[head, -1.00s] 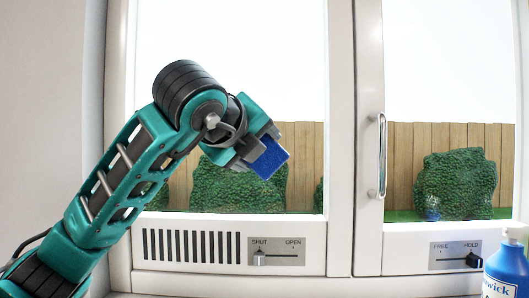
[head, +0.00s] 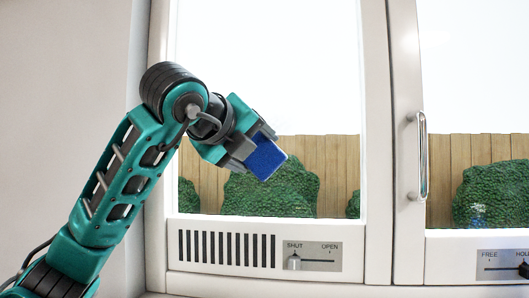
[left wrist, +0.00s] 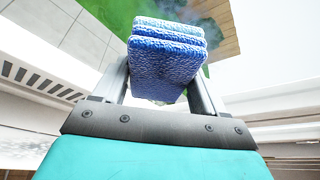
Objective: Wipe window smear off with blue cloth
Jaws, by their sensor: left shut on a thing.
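The blue cloth (head: 265,159) is a folded, thick pad. My left gripper (head: 247,148) is shut on it, in front of the left window pane (head: 270,70). In the left wrist view the cloth (left wrist: 165,68) sits between the two fingers of my gripper (left wrist: 160,92), its layered edge pointing outward. I cannot tell whether the cloth touches the glass. A faint pale-blue patch (head: 478,211) shows low on the right pane, over a bush; it may be the smear. My right gripper is not in view.
A vertical handle (head: 421,156) stands out from the right window frame. Below the left pane are a vent grille (head: 227,248) and a slider (head: 294,262) at SHUT. The right pane's slider (head: 523,270) is at HOLD. A wall (head: 65,90) is at left.

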